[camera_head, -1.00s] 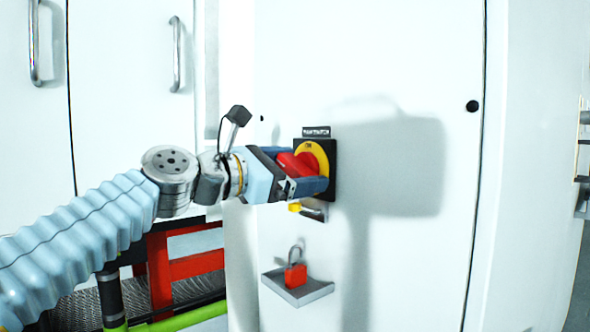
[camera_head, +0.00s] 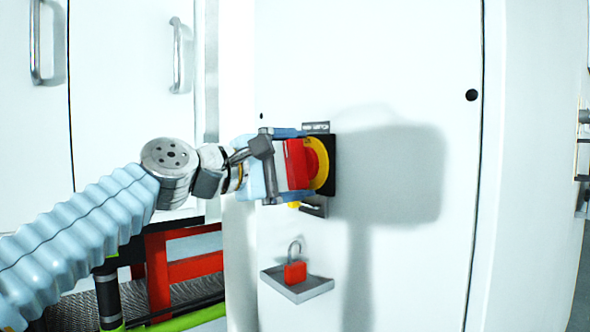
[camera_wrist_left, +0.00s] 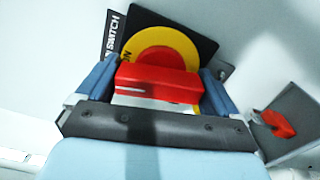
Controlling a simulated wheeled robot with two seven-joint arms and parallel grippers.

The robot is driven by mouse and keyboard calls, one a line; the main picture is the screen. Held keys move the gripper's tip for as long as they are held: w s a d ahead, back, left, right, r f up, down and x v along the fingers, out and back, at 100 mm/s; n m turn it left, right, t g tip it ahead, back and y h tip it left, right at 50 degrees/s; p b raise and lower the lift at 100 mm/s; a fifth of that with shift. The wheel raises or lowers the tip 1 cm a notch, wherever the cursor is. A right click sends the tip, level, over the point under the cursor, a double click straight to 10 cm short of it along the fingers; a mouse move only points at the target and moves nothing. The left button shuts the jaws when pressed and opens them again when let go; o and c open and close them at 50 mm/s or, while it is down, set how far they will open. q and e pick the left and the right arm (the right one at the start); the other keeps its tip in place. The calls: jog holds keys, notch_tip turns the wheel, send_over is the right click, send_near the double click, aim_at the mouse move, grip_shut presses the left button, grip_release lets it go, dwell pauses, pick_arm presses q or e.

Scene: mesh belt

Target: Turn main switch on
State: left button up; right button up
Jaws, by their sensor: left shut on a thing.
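The main switch has a red handle (camera_head: 298,163) on a yellow round plate (camera_head: 322,165) with a black square backing (camera_head: 332,160), on the white cabinet front. My left gripper (camera_head: 290,165) comes in from the left and is shut on the red handle, one finger on each side. In the left wrist view the red handle (camera_wrist_left: 158,85) lies between the two blue fingers, in front of the yellow plate (camera_wrist_left: 160,42). A label reading "SWITCH" is partly visible beside it. My right gripper is not in view.
A red padlock (camera_head: 295,272) with its shackle up sits on a small grey tray (camera_head: 310,288) below the switch. White doors with handles (camera_head: 176,55) stand at left. The cabinet face right of the switch is clear.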

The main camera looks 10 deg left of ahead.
pick_arm(q)
jog(key=shift+f+m+b, duration=0.1)
jog(key=shift+m+b, duration=0.2)
jog(key=shift+m, duration=0.8)
jog(key=o, duration=0.7)
jog(key=b+v, duration=0.2)
jog(key=v, duration=1.1)
jog(key=shift+s+a, duration=0.25)
jog(key=shift+s, duration=0.05)
